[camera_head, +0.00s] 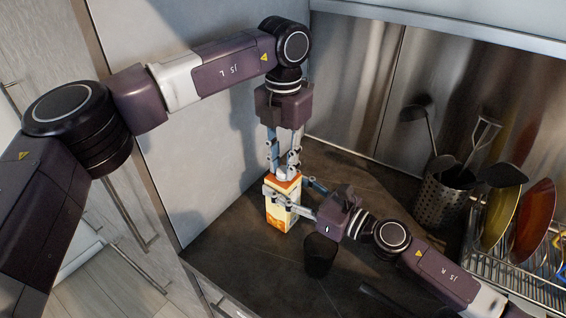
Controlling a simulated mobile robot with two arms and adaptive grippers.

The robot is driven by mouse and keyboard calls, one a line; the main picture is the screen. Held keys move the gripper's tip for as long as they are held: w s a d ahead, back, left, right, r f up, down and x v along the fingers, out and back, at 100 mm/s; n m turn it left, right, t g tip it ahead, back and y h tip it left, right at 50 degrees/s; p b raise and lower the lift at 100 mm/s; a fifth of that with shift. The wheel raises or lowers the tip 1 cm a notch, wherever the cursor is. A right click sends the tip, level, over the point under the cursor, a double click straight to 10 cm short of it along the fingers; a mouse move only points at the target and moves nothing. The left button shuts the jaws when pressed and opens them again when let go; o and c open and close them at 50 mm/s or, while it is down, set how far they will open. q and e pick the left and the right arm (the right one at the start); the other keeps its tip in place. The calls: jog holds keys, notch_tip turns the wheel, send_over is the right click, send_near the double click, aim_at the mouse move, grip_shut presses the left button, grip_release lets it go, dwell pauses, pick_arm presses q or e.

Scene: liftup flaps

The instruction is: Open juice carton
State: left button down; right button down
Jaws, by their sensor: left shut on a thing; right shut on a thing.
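The juice carton (280,214) stands upright on the dark countertop, with a white and yellow body and an orange top. My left gripper (283,174) points down from above and is shut at the carton's orange top, partly covering it. My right gripper (286,200) reaches in from the right, low and roughly level, and is shut around the upper body of the carton. The fingers of both grippers hide parts of the carton, and I cannot make out the cap clearly.
A dark cup (320,255) stands right beside the carton, under my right gripper. A metal utensil holder (441,199) with ladles and a dish rack (530,275) with colored plates stand at the right. The countertop (225,235) left of the carton is clear, ending at its front edge.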

pick_arm(q)
jog(key=n, duration=1.2)
jog(key=shift+r, duration=0.1)
jog(key=n, duration=1)
jog(key=shift+w+n, duration=0.1)
jog(key=shift+n, duration=0.2)
jog(key=shift+r, duration=0.1)
jog(key=shift+r, duration=1.05)
